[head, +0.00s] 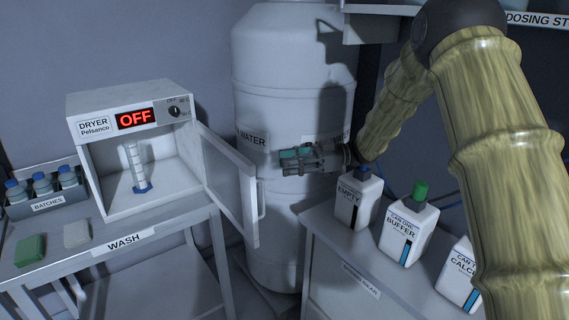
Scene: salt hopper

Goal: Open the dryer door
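The dryer (129,98) is a white box on the wash table at the left, with a red OFF display and a knob. Its door (229,182) stands open, swung out to the right, and the inside shows. The door has a light bar handle (262,199) on its free edge. My gripper (284,162) is in front of the white water tank, up and to the right of the handle and apart from the door in the picture. Its fingers point left. I see nothing held, but cannot tell how far apart the fingers are.
A measuring cylinder (137,168) with a blue base stands inside the dryer. Batch bottles (42,184), a green block (30,250) and a pale block (76,234) are on the left. Several labelled cans, including the buffer can (407,234), stand on the right bench below my arm.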

